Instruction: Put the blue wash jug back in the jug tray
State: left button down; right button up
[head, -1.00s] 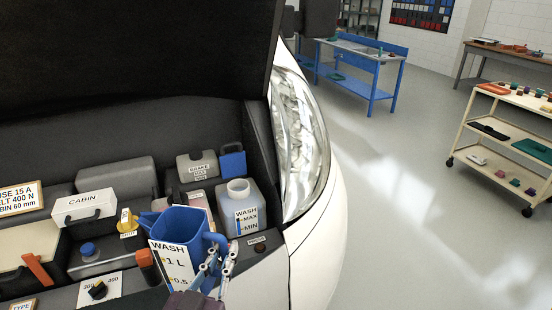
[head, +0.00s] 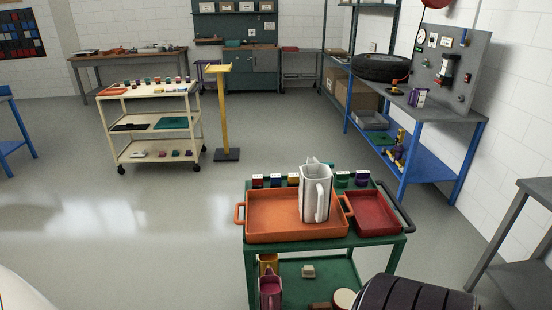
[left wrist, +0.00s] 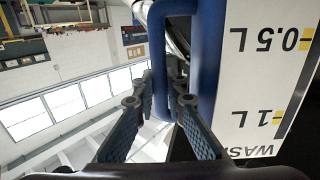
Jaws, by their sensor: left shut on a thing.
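The blue wash jug (left wrist: 205,55) fills the upper right of the left wrist view. Its white scale label reads WASH, 1 L and 0.5 L and appears upside down there. My left gripper (left wrist: 160,103) is shut on the jug's blue handle. In the head view an orange tray (head: 268,237) lies on the green cart. A pale grey jug (head: 314,195) stands upright in its right part; the left part is bare. I cannot tell for sure that this is the jug tray. The blue jug and both grippers are out of the head view.
A red tray (head: 374,215) sits right of the orange one, with several small coloured blocks behind them. A black tyre-like object (head: 415,293) is in front of the green cart (head: 375,252). Open floor (head: 150,225) lies to its left. A cream cart (head: 155,125) and yellow stand (head: 223,110) are farther back.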

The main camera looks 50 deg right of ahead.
aim_at(273, 218)
jog(key=z, duration=1.7)
jog(key=i+j+z, duration=0.2)
jog(key=z, duration=0.15)
jog(key=i+j+z, duration=0.25)
jog(key=z, duration=0.15)
jog(key=i+j+z, duration=0.2)
jog(key=j+z, duration=0.15)
jog(key=i+j, duration=0.1)
jog(key=j, duration=0.15)
jog(key=i+j, duration=0.15)
jog(key=j, duration=0.1)
